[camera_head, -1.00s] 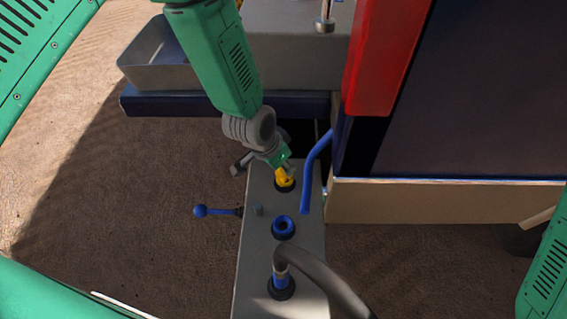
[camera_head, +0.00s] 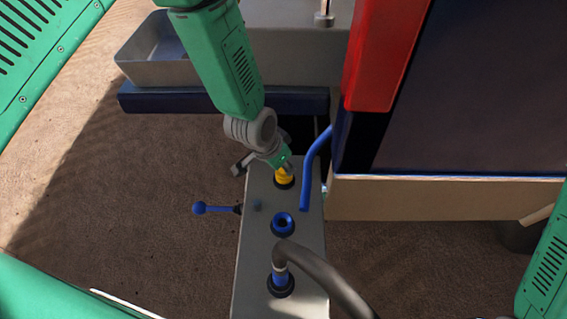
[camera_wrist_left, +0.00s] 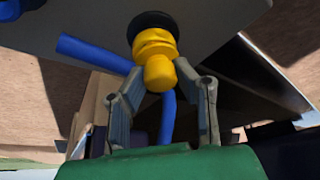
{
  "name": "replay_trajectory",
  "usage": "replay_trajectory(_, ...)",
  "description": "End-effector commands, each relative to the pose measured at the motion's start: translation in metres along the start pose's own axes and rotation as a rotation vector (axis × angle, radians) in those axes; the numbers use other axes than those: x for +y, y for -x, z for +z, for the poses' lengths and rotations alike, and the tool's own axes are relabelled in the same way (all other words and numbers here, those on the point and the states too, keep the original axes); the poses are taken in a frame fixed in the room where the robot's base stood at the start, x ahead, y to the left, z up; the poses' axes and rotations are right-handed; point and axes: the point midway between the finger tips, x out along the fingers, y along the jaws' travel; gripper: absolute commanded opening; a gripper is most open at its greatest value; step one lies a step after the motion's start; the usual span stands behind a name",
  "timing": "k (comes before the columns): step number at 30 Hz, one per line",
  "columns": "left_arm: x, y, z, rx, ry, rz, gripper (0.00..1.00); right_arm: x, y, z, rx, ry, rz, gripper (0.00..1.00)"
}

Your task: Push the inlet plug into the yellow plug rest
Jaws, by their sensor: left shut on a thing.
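The yellow inlet plug (camera_head: 284,177) stands at the black ring of the yellow plug rest, at the far end of the grey panel. In the left wrist view the plug's narrow rounded end (camera_wrist_left: 159,74) lies between my fingertips, and a wider yellow part (camera_wrist_left: 154,44) meets the black ring (camera_wrist_left: 151,20). I cannot tell where plug and rest part, or how deep the plug sits. My left gripper (camera_head: 286,165) is shut on the plug; its fingers also show in the left wrist view (camera_wrist_left: 160,84). My right gripper is out of view.
The panel (camera_head: 256,250) also carries an empty blue socket (camera_head: 283,223) and a blue socket (camera_head: 280,280) with a grey hose (camera_head: 325,272). A blue lever (camera_head: 213,209) sticks out left. A blue pipe (camera_head: 312,170) runs close right of the plug. A red-and-dark machine stands right.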

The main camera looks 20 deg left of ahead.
Motion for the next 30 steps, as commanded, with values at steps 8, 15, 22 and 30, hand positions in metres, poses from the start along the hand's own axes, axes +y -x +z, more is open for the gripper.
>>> replay_trajectory(8,0.000,0.000,0.000,0.000,0.000,0.000,0.48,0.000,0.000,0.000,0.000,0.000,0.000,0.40)
replay_trajectory(15,0.000,0.001,0.000,0.000,0.000,0.000,0.48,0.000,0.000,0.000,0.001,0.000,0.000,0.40)
replay_trajectory(22,0.000,0.026,-0.002,0.002,-0.001,-0.001,0.48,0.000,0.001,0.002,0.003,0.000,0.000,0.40)
replay_trajectory(30,0.000,0.084,-0.002,0.003,-0.001,-0.001,0.48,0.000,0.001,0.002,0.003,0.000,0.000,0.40)
